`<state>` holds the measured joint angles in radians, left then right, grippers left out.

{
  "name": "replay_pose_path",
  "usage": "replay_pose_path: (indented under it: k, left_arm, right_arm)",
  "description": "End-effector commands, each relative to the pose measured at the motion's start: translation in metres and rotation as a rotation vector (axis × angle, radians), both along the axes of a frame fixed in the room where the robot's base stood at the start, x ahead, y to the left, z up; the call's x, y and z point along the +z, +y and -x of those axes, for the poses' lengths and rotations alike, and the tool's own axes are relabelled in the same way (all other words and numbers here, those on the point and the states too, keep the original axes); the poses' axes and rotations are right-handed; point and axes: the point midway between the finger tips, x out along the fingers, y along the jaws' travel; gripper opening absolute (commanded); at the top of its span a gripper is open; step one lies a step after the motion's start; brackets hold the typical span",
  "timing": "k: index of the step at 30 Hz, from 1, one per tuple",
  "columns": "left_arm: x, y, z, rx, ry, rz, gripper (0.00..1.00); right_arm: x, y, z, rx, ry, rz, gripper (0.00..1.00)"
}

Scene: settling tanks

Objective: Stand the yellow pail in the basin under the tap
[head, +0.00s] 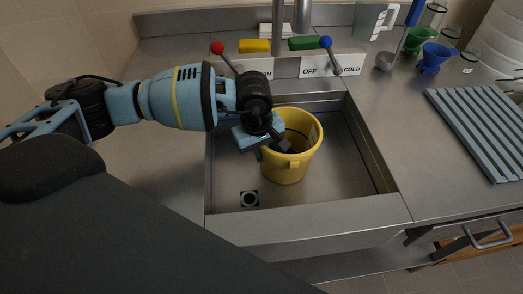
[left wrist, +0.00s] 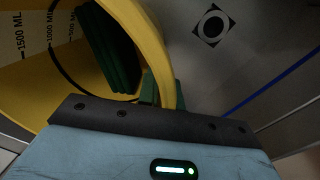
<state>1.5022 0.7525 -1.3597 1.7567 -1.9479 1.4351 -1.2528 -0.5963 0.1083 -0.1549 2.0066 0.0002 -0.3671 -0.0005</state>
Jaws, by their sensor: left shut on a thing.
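The yellow pail (head: 292,166) is in the steel basin (head: 352,180), upright or nearly so, below the tap (head: 302,14). I cannot tell for certain whether its bottom touches the basin floor. My left gripper (head: 285,146) is shut on the pail's rim at its left side. In the left wrist view the pail's yellow rim (left wrist: 150,45) runs between the green fingers (left wrist: 148,85), one of them inside the pail. Volume marks show on the pail's inner wall. My right gripper is not in view.
A red-knobbed lever (head: 218,48) and a blue-knobbed lever (head: 326,42) stand behind the basin. A ridged blue-grey mat (head: 480,130) lies on the right counter, with funnels (head: 434,58) and a clear jug (head: 372,20) behind it. A drain-like marker (head: 249,199) is on the basin floor.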

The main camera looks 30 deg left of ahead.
Motion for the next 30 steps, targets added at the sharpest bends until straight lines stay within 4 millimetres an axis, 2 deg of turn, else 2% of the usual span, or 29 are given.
replay_pose_path:
  k: [9, 10, 15, 23, 26, 30]
  left_arm:
    - [-0.003, 0.000, 0.000, 0.000, 0.000, 0.001, 0.00]
    - [-0.003, 0.000, 0.000, 0.000, 0.001, 0.001, 0.09]
    - [-0.002, 0.000, 0.000, 0.000, -0.001, 0.001, 0.29]
    - [-0.001, 0.000, 0.000, 0.000, -0.001, 0.001, 0.29]
    - [0.005, 0.000, -0.001, 0.000, -0.003, 0.001, 0.29]
    - [0.022, 0.001, 0.001, -0.001, -0.004, 0.002, 0.29]
  right_arm:
    - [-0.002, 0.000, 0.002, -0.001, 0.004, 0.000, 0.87]
    - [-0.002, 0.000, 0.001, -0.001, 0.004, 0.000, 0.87]
    - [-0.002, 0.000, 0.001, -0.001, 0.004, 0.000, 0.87]
    - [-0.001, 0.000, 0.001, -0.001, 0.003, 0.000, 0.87]
    - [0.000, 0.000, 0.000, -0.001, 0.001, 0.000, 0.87]
    - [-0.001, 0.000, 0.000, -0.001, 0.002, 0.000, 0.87]
